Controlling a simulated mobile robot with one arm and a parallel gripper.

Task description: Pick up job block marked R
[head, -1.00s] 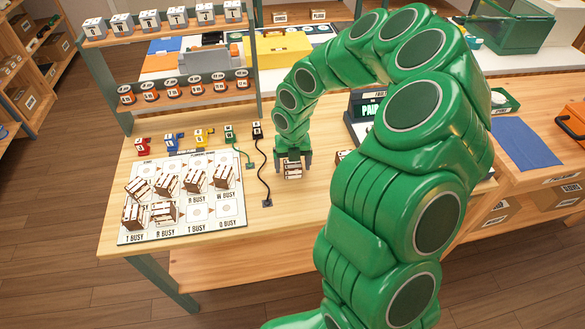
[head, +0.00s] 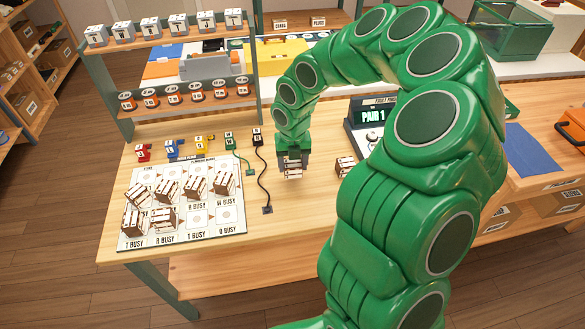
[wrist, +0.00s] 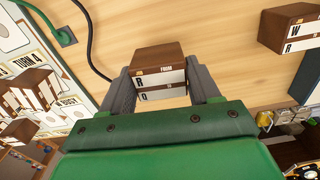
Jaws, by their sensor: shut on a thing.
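My gripper (head: 292,168) points down at the table and is shut on a brown-and-white job block (head: 293,174). In the wrist view the held block (wrist: 158,68) sits between the grey fingers; its upper label seems to read R and its lower one O or Q, both small. I cannot tell whether it is clear of the tabletop. A second similar block (head: 345,165) stands to the right, partly beside my arm; in the wrist view this block (wrist: 292,28) shows W above R.
A white board (head: 215,228) with several job blocks on it lies at the table's left. A black cable (head: 264,180) and a green cable (head: 247,168) lie left of my gripper. A display reading PAIR 1 (head: 373,115) stands to the right. A rack (head: 185,112) stands behind.

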